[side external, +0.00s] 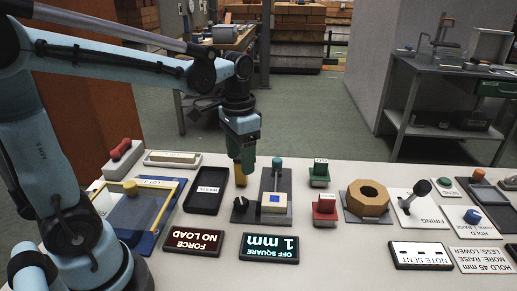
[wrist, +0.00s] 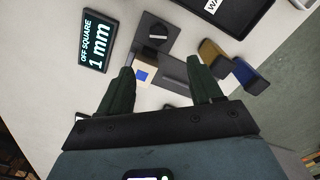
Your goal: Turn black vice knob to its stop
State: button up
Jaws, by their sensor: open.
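The black vice knob (side external: 240,203) sits at the left end of the dark vice base (side external: 246,216), beside a pale block with a blue square (side external: 275,202). In the wrist view the knob (wrist: 158,34) lies beyond my fingertips, and the pale block (wrist: 142,74) shows between the fingers. My gripper (side external: 241,162) points down above the table, behind the knob in the side view and apart from it. In the wrist view my gripper (wrist: 160,67) has its dark fingers spread, with nothing gripped. The knob's angle relative to its stop cannot be told.
Displays read "OFF SQUARE 1 mm" (side external: 270,248) and "FORCE NO LOAD" (side external: 193,241). A teal-knobbed lever (side external: 277,163) rises behind the block. A black tray (side external: 206,192) lies left, red and green blocks (side external: 325,208) right. Yellow and blue pieces (wrist: 250,77) show near my right finger.

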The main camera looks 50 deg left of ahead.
aim_at(242, 200)
jog(key=shift+s+d+f, duration=0.1)
jog(key=shift+s+f, duration=0.05)
jog(key=shift+f, duration=5.95)
jog(key=shift+c, duration=0.2)
jog(key=c, duration=1)
